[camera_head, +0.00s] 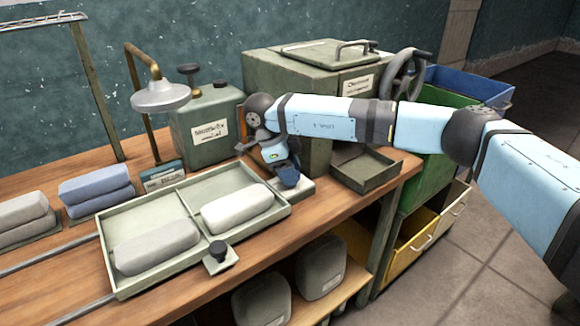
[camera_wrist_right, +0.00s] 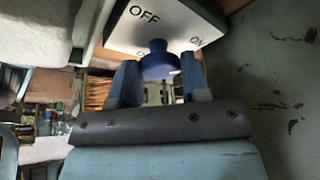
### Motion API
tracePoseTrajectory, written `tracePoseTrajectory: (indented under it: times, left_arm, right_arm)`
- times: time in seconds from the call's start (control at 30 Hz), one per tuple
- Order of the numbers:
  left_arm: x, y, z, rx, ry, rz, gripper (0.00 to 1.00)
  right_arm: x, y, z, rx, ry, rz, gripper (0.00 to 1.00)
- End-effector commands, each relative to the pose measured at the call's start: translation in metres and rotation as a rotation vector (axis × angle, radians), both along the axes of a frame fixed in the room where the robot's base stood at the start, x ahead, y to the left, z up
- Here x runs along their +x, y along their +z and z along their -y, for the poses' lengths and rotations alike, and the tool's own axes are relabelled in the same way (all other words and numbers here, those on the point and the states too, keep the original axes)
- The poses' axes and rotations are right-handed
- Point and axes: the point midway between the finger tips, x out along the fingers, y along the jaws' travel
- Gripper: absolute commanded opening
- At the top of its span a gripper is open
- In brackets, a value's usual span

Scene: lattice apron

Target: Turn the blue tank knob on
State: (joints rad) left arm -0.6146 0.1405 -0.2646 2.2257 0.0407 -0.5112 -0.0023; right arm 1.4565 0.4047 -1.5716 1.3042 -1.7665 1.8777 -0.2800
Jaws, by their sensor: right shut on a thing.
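The blue knob (camera_wrist_right: 157,57) sits on a pale plate (camera_wrist_right: 120,32) marked OFF and ON in the right wrist view. My right gripper (camera_wrist_right: 160,72) has its blue fingers on both sides of the knob and is shut on it. In the head view my right gripper (camera_head: 287,175) points down over the pale plate (camera_head: 305,188) on the bench, and it hides most or all of the knob. Which mark the knob points to, I cannot tell. My left gripper is not in view.
A green tray (camera_head: 112,262) with two pale blocks lies left of the plate. A dark knob on a small plate (camera_head: 222,263) stands at the bench's front edge. A green labelled tank (camera_head: 200,112) and a large green box (camera_head: 270,72) stand behind. A shallow tray (camera_head: 366,174) is to the right.

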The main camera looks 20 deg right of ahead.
Motion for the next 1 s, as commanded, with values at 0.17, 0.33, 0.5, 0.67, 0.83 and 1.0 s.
tracePoseTrajectory:
  times: [0.17, 0.33, 0.5, 0.67, 0.83, 1.0]
  left_arm:
    - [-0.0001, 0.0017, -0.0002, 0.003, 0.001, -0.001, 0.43]
    - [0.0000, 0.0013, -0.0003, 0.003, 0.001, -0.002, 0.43]
    - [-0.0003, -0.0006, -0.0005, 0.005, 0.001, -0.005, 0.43]
    - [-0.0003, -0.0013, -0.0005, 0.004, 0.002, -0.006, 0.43]
    - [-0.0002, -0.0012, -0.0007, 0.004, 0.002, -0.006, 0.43]
    - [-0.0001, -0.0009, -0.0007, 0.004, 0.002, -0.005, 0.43]
  right_arm:
    - [0.0010, 0.0012, 0.0006, 0.000, -0.041, 0.002, 0.19]
    - [0.0010, 0.0009, 0.0006, 0.000, -0.053, 0.002, 0.19]
    - [0.0009, 0.0007, 0.0005, 0.000, -0.053, 0.002, 0.19]
    - [0.0009, 0.0007, 0.0005, 0.000, -0.053, 0.002, 0.45]
    - [0.0007, 0.0005, 0.0004, 0.000, -0.053, 0.002, 0.66]
    - [0.0006, 0.0003, 0.0002, 0.000, -0.052, 0.001, 0.66]
